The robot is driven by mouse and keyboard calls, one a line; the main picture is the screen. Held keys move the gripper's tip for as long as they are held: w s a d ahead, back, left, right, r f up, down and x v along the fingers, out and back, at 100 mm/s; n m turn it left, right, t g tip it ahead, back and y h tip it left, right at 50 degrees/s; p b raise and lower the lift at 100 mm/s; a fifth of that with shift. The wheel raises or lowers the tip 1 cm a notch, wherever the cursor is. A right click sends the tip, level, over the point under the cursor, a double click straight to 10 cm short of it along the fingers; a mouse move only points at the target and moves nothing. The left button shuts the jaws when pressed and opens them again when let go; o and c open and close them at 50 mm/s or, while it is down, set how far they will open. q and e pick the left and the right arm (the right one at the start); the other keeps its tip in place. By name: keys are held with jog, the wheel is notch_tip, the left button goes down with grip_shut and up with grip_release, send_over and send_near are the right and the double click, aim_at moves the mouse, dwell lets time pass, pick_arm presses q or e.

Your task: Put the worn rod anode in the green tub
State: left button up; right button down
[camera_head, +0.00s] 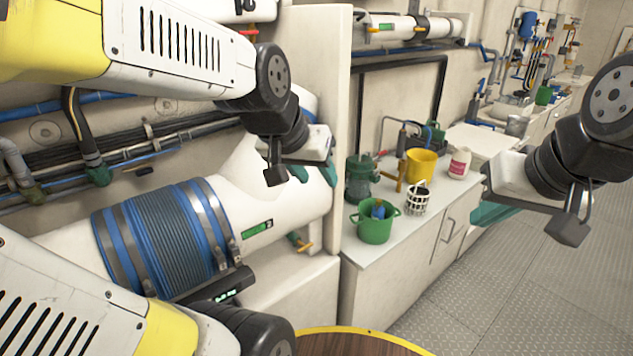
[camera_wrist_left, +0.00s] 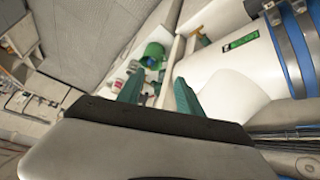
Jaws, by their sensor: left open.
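The green tub (camera_head: 374,230) stands upright on the light counter, with a blue object (camera_head: 378,210) showing inside it. A green container, probably the same tub, also shows in the left wrist view (camera_wrist_left: 154,51). I cannot pick out the worn rod anode in either view. My left gripper (camera_head: 315,174) is in the air beside the big white pipe, left of the tub. Its teal fingers (camera_wrist_left: 158,97) are apart with nothing between them. My right gripper (camera_head: 490,213) is in the air at the right, over the floor side of the counter; its finger gap is hidden.
A white partition (camera_head: 340,130) stands between pipe and counter. A round wooden top (camera_head: 350,345) is at the bottom.

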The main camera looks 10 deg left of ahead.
pick_arm(q)
jog(key=s+g, duration=0.1)
jog(key=s, duration=0.5)
jog(key=shift+s+a+r+n, duration=0.25)
jog(key=shift+a+r+n, duration=0.05)
jog(key=shift+a+r, duration=0.05)
dwell(0.6)
